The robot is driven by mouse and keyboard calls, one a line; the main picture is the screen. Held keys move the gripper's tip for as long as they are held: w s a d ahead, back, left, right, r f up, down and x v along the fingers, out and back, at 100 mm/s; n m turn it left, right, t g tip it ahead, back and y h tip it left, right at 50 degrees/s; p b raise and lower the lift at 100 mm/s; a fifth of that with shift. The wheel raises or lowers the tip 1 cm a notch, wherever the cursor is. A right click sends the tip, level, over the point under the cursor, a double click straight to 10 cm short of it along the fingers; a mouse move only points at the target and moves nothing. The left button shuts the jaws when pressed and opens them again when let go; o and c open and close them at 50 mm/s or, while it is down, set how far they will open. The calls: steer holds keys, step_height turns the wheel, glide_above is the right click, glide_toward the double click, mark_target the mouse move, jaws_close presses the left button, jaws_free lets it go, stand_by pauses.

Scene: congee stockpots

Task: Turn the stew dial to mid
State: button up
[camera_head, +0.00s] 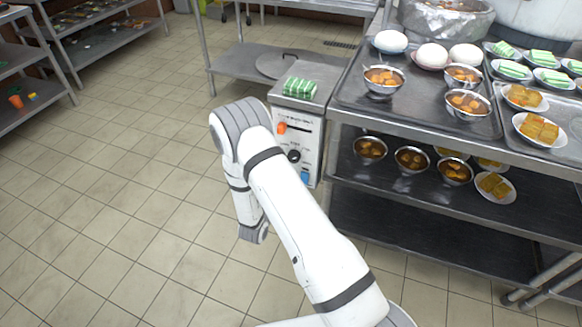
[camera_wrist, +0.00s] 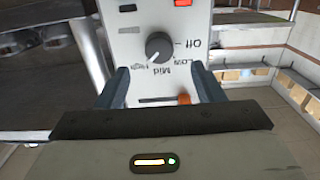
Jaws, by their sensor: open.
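The stew dial is a round black knob (camera_wrist: 159,47) on a pale panel (camera_head: 309,137), with Off, Low, Mid and High printed around it, upside down in the wrist view. Its white mark points to the lower left there, toward High. In the head view the dial (camera_head: 294,156) shows on the front of a metal box. My gripper (camera_wrist: 162,86) is open and empty, with its two blue-grey fingers spread wide. The dial lies ahead of and between the fingers, apart from both. In the head view I cannot make out the fingers.
An orange slider knob (camera_wrist: 184,98) sits on the panel near the dial; a red piece (camera_wrist: 183,2) is on its other side. A green striped bundle (camera_head: 299,88) lies on the box. A shelved counter (camera_head: 343,112) with bowls stands close to its right.

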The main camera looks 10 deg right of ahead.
mark_target(294, 157)
steer(key=x, duration=0.7)
steer(key=shift+w+d+b, duration=0.25)
steer(key=shift+d+b, duration=0.05)
steer(key=shift+b, duration=0.05)
steer(key=c, duration=1)
steer(key=shift+n, duration=0.4)
steer(key=shift+n+b, duration=0.45)
steer(key=shift+n, duration=3.55)
